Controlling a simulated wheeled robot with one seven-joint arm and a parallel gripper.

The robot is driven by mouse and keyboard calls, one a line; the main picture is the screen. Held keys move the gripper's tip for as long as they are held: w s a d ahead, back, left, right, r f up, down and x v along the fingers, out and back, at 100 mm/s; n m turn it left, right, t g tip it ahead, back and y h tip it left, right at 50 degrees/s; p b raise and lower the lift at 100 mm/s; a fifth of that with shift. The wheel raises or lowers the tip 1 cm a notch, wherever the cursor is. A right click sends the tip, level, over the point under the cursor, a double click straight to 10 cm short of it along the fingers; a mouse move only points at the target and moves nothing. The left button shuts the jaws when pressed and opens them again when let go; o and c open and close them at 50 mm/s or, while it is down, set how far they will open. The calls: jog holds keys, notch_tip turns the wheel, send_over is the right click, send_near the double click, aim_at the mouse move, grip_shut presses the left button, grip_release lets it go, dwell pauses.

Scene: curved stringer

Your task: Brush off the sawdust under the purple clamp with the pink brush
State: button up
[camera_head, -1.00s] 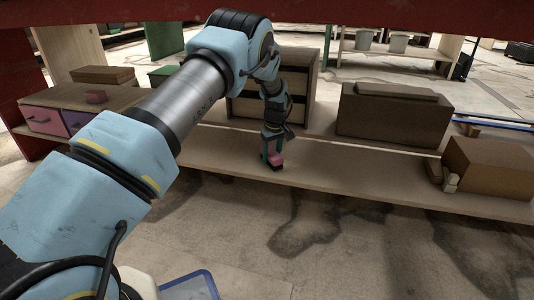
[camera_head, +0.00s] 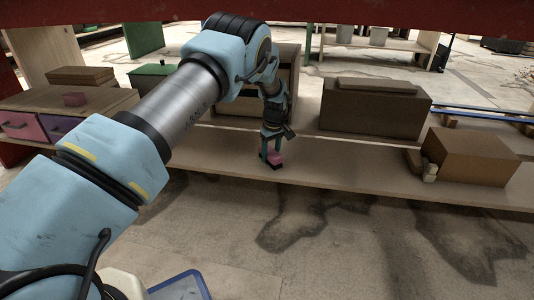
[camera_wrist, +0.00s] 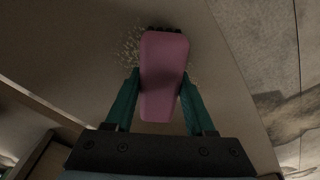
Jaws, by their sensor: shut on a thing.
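My gripper (camera_wrist: 158,100) is shut on the pink brush (camera_wrist: 163,72), with a green finger on each side of it. The brush's dark bristles (camera_wrist: 163,30) show at its far end in the wrist view. Pale sawdust (camera_wrist: 131,45) lies on the board on both sides of the brush; part of it is hidden under the brush. In the head view the brush (camera_head: 276,157) is low over the long wooden board (camera_head: 350,172); I cannot tell whether the bristles touch it. I see no purple clamp in either view.
A brown box (camera_head: 375,107) stands behind the board, and another box (camera_head: 470,156) with small pieces beside it stands on its right end. Drawers with pink and purple fronts (camera_head: 22,126) are at the left. A red beam (camera_head: 300,12) crosses the top. The board's middle is clear.

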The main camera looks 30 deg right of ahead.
aim_at(286, 164)
jog(key=shift+s+d, duration=0.9)
jog(key=shift+d, duration=0.05)
jog(key=shift+s+d+f, duration=0.1)
jog(key=shift+s+d, duration=1.1)
jog(key=shift+d, duration=0.05)
jog(key=shift+p, duration=0.45)
